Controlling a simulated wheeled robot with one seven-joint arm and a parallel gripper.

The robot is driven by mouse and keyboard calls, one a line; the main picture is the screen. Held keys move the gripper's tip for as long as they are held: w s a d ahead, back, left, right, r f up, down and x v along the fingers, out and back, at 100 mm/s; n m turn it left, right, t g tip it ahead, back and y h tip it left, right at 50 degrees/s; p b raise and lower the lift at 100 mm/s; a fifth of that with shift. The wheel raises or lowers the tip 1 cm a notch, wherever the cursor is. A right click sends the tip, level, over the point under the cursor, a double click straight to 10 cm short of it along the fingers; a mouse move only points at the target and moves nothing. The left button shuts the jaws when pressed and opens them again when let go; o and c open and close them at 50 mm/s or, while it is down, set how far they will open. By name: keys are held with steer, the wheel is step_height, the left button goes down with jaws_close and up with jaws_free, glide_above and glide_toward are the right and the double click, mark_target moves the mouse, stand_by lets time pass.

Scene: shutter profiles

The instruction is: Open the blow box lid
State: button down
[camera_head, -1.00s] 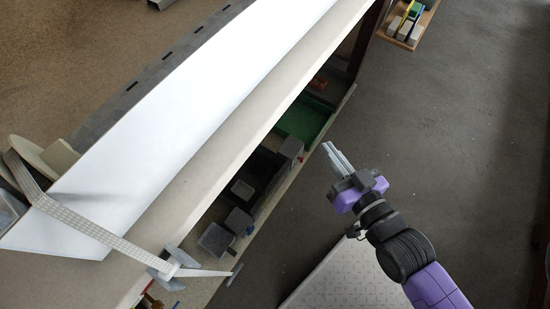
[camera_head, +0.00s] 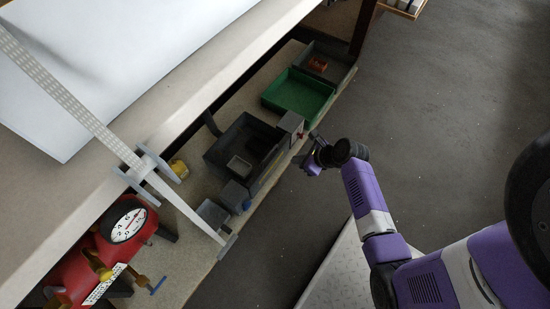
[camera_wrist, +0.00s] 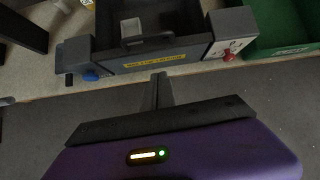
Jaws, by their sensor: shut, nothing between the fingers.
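The blow box (camera_head: 222,152) is a dark grey box on the shelf under the workbench, left of my gripper. In the wrist view its front (camera_wrist: 148,62) carries a yellow label, with a blue knob (camera_wrist: 91,75) at left and a red knob (camera_wrist: 228,56) at right. A dark handle-like bar (camera_wrist: 153,40) stands at its front top edge. A grey block shows inside the outline; I cannot tell how the lid sits. My gripper (camera_head: 309,152) is shut and empty, just in front of the box. Its fingers (camera_wrist: 160,82) point at the front below the label, apparently without touching.
A green tray (camera_head: 298,93) stands beside the box, with a grey bin beyond it. A red compressor (camera_head: 85,262) with a gauge is at lower left. The white bench top overhangs the shelf. Dark floor at right is open.

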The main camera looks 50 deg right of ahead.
mark_target(274, 158)
steer(key=shift+m, duration=0.3)
steer(key=w+f+b, duration=0.4)
steer(key=w, duration=0.1)
steer(key=w+f+b, duration=0.1)
steer(key=w, duration=0.1)
steer(key=shift+w+a+f+b, duration=0.2)
steer(key=shift+w+f+b, duration=0.05)
steer(key=shift+f+b, duration=0.15)
steer(key=shift+w+r, duration=0.35)
steer(key=shift+r, duration=0.2)
steer(key=shift+r, duration=0.15)
